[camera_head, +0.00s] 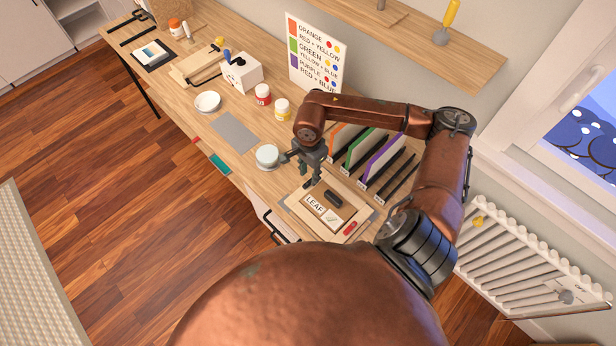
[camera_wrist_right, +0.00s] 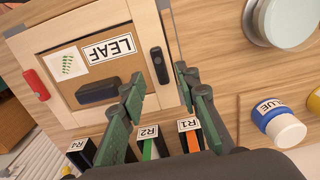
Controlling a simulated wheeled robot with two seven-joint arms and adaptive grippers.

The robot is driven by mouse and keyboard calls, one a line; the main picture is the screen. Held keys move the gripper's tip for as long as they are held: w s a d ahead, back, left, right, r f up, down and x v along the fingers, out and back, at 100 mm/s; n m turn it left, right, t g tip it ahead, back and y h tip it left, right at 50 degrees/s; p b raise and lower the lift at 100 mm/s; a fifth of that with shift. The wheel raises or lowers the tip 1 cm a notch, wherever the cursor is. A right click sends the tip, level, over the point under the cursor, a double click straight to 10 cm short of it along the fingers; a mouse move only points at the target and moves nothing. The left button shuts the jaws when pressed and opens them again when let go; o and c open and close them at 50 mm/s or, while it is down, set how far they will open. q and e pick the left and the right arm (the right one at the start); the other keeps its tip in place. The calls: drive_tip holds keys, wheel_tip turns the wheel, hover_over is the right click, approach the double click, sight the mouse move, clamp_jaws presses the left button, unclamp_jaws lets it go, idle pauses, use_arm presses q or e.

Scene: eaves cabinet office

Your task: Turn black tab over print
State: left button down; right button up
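A light wooden frame (camera_wrist_right: 68,41) lies on the desk, with a white LEAF label (camera_wrist_right: 108,49) and a small leaf print (camera_wrist_right: 68,64) in its recess. A black tab (camera_wrist_right: 160,66) sits on the frame's side bar beside the label, not across the print. A separate black block (camera_wrist_right: 97,90) lies below the label. My right gripper (camera_wrist_right: 160,80) is open, with its two fingertips on either side of the tab; contact cannot be told. In the head view, my right gripper (camera_head: 309,184) hangs over the frame (camera_head: 358,212) and hides the tab. My left gripper is not in view.
A round white-lidded jar (camera_head: 267,155) stands close to the right gripper. Upright colored panels in slots (camera_head: 362,148) stand behind the frame. A red piece (camera_head: 350,228) lies at the frame's edge. Paint jars (camera_head: 282,108) and a grey mat (camera_head: 234,132) are farther left.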

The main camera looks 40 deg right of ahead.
sight(309, 182)
drive_tip(key=shift+f, duration=1.9)
drive_tip(key=shift+c, duration=0.5)
clamp_jaws()
